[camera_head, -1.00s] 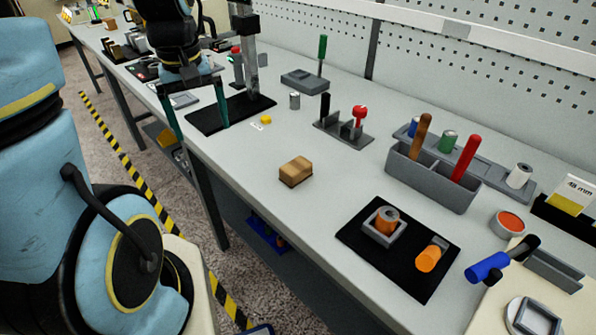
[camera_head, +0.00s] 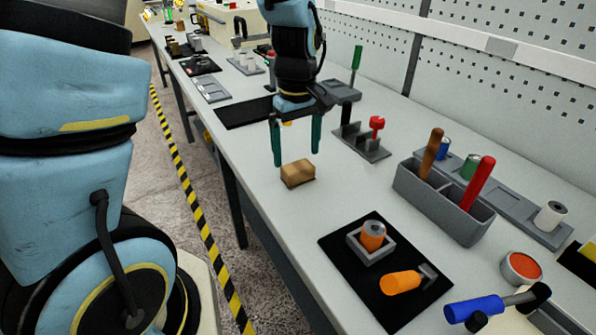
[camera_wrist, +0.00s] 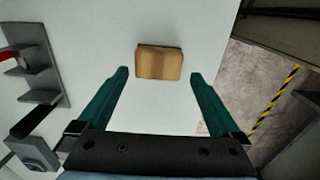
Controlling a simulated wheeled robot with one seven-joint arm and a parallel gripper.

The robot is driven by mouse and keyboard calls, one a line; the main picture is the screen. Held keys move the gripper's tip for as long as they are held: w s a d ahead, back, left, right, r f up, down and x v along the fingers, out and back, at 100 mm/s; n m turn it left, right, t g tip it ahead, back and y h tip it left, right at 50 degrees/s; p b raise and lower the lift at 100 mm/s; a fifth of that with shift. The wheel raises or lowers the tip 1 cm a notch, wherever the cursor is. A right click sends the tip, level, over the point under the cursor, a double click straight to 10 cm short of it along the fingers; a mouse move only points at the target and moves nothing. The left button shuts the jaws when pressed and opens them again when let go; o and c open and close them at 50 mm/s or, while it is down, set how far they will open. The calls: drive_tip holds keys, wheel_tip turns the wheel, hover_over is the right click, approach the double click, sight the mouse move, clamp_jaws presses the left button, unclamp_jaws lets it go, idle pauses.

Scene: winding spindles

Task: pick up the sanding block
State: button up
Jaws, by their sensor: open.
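The sanding block (camera_head: 298,173) is a small tan-brown block lying on the light grey bench near its front edge. In the wrist view the block (camera_wrist: 159,63) lies just beyond the fingertips, roughly centred between them. My gripper (camera_head: 296,158) is open and empty, its two green fingers pointing down above and slightly behind the block. The wrist view shows the same open gripper (camera_wrist: 158,74) with a clear gap between its fingers. I see no contact with the block.
A grey stand with a red knob (camera_head: 376,126) is right of the gripper. A grey tool caddy (camera_head: 440,204) stands farther right. A black mat (camera_head: 345,262) with orange items lies nearer. The bench around the block is clear; its front edge is close on the left.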

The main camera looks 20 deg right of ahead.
sight(298, 166)
drive_tip(key=shift+d+f+p, duration=0.1)
drive_tip(key=shift+f+p, duration=0.75)
drive_tip(key=shift+f, duration=1.85)
drive_tip(key=c, duration=1.1)
drive_tip(key=shift+r, duration=0.15)
wheel_tip(298, 166, up, 10)
drive_tip(key=shift+f+b, duration=0.1)
drive_tip(key=shift+b, duration=0.85)
